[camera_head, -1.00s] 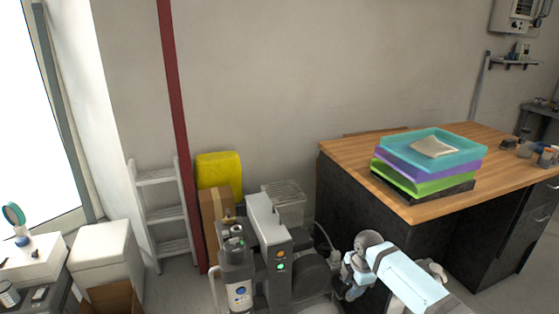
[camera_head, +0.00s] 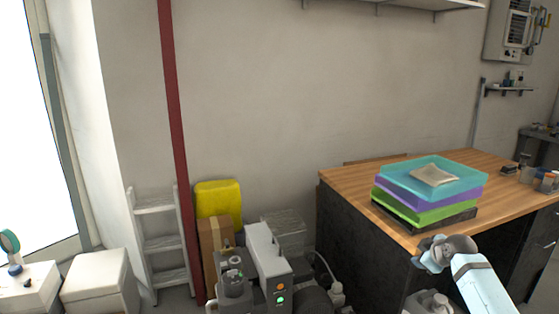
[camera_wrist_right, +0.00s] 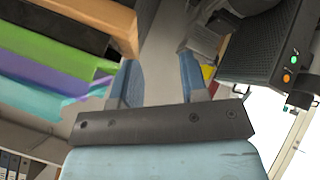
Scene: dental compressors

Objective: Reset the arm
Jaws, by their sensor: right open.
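My right arm (camera_head: 478,283) is at the lower right of the head view, bent in front of the wooden-topped desk (camera_head: 345,181). In the right wrist view my right gripper (camera_wrist_right: 160,70) is open, its two blue-sided fingers apart with nothing between them. The stacked trays, teal, purple and green (camera_head: 430,213), rest on the desk near its front edge; in the wrist view they lie left of the fingers. The compressor unit (camera_head: 264,252), with green and orange lights, stands on the floor left of the desk; it also shows at the wrist view's upper right (camera_wrist_right: 262,50). My left gripper is not in view.
A yellow container (camera_head: 218,198) and a cardboard box (camera_head: 213,240) stand by the wall behind the compressor. A white shelf rack (camera_head: 158,243), a red post (camera_head: 178,130) and a white bin (camera_head: 98,280) are at left. Small jars (camera_head: 540,178) sit on the desk's right.

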